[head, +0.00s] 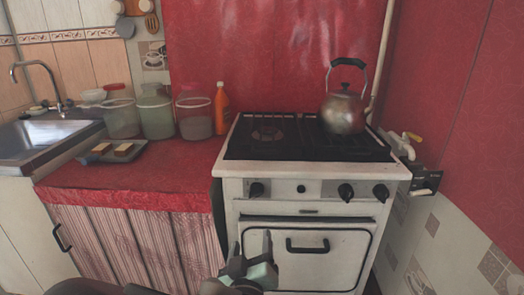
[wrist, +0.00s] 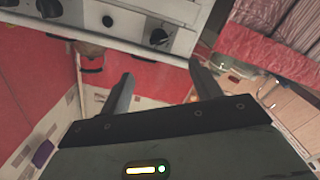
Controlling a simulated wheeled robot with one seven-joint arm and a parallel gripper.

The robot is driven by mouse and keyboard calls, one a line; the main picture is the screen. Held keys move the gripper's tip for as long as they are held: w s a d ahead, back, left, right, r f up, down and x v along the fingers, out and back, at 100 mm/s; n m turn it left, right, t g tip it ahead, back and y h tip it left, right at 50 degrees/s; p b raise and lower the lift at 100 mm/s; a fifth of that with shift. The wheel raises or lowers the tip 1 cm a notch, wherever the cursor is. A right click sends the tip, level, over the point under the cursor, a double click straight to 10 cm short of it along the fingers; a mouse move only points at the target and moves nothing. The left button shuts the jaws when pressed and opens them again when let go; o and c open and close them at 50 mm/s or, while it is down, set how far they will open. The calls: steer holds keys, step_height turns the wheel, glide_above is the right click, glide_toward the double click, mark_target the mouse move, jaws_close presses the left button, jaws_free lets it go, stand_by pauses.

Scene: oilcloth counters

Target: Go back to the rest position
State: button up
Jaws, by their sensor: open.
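My gripper (head: 253,246) is in front of the stove's oven door in the head view, low in the picture. In the wrist view my gripper (wrist: 158,92) has its two fingers spread apart with nothing between them. The white stove (head: 300,190) stands behind it. Its front panel with knobs also shows at the top of the wrist view (wrist: 130,22). The gripper appears apart from the stove.
A metal kettle (head: 343,110) stands on the stove's right rear. A sink (head: 40,137) is at far left. An oven handle (head: 307,246) sticks out.

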steer(key=s+d+r+g+y, duration=0.2)
steer(key=s+d+r+g, duration=0.1)
steer(key=s+g, duration=0.45)
steer(key=s+d+r+g+y, duration=0.2)
steer(key=s+d+g, duration=0.1)
steer(key=s+g, duration=0.5)
steer(key=s+d+r+n+g+h, duration=0.1)
steer(key=s+d+r, duration=0.2)
steer(key=d, duration=0.3)
steer(key=s+d+r+n+g+h, duration=0.1)
steer(key=s+d+r+h, duration=0.15)
steer(key=d, duration=0.25)
step_height(320, 180, up, 13)
steer(key=p, duration=1.4)
steer(key=shift+s+r+y, duration=0.2)
steer(key=shift+s+y, duration=0.05)
steer(key=shift+y, duration=0.1)
steer(key=shift+d, duration=0.1)
